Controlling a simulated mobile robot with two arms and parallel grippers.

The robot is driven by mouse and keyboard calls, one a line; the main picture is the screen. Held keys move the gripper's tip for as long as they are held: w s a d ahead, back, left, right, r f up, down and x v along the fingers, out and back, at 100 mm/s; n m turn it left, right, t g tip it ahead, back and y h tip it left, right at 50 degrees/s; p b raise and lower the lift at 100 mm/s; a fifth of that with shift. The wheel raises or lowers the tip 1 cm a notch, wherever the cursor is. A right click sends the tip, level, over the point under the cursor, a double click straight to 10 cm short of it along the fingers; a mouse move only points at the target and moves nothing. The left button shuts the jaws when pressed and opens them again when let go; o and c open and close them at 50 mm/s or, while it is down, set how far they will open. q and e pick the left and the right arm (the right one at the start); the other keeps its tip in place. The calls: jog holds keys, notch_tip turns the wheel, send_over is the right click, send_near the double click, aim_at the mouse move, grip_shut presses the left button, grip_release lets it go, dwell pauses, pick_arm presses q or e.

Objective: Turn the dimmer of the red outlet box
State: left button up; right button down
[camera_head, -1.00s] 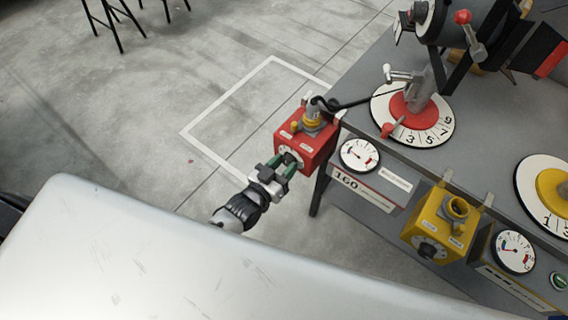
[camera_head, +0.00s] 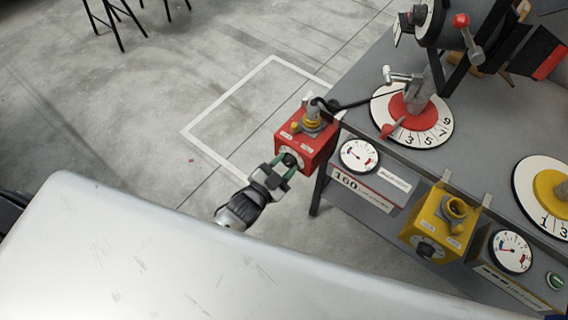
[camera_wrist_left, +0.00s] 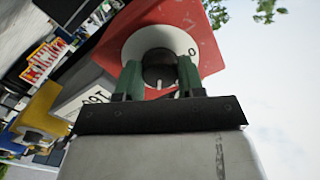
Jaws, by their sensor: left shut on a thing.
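The red outlet box (camera_head: 309,146) hangs at the left end of the grey table, with a black cable plugged into its top. In the left wrist view, the box (camera_wrist_left: 205,30) shows its front face with a white dial disc (camera_wrist_left: 135,45). The dark round dimmer knob (camera_wrist_left: 158,66) stands at the disc's middle. My left gripper (camera_head: 288,165) is at the front of the red box, its green fingers shut on the dimmer knob. In the wrist view the fingers (camera_wrist_left: 160,80) lie on both sides of the knob. My right gripper is not in view.
A yellow outlet box (camera_head: 440,225) hangs further right, between two gauges. The left gauge (camera_head: 359,155) sits above a label. A red lamp stand with a numbered disc (camera_head: 412,115) is on the grey table (camera_head: 480,150). Open floor lies left of the red box.

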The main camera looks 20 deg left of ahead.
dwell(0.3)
pick_arm(q)
jog(key=o, duration=0.9)
jog(key=shift+s, duration=0.1)
jog(key=b+v, duration=0.1)
jog(key=v, duration=0.9)
jog(key=shift+s+a, duration=0.15)
jog(key=shift+s, duration=0.15)
